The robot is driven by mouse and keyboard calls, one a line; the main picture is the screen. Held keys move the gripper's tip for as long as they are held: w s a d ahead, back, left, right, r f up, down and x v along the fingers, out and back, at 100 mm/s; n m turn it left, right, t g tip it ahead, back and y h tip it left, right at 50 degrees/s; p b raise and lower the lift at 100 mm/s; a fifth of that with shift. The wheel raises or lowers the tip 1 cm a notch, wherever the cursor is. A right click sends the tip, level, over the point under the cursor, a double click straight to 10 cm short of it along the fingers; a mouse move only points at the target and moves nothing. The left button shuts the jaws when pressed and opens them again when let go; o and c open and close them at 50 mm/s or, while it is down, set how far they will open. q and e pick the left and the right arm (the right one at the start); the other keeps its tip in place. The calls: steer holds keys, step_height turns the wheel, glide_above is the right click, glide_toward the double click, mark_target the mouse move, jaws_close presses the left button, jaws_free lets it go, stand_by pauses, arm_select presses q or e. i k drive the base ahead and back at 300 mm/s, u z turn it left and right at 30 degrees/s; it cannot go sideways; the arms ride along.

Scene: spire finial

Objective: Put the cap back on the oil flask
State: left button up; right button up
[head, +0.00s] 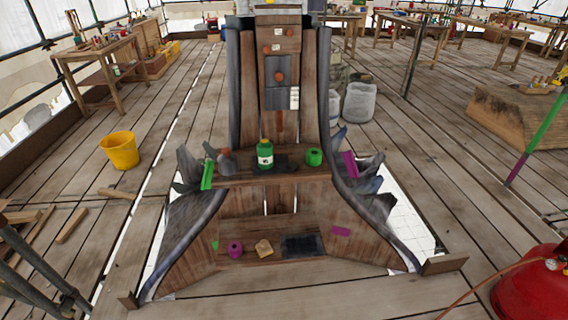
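A green flask (265,156) with a pale label stands upright on the upper shelf of the wooden spire structure, left of its middle. Its top is too small to show clearly whether a cap sits on it. A short green cylinder (314,157) stands on the same shelf to the right, apart from the flask. I cannot tell whether it is a cap or a roll of tape. No separate cap can be made out with certainty. Neither of my grippers shows in the head view.
The lower shelf holds a magenta roll (235,248), a yellowish block (264,248) and a dark mat (301,245). A grey-brown object (225,162) sits left of the flask. A yellow bucket (120,150) stands left, a red tank (531,287) right. Floor in front is clear.

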mark_target(264, 148)
steer(key=u, duration=1.65)
steer(key=i, duration=1.85)
steer(key=z, duration=2.85)
steer(key=i, duration=0.5)
steer(key=z, duration=0.05)
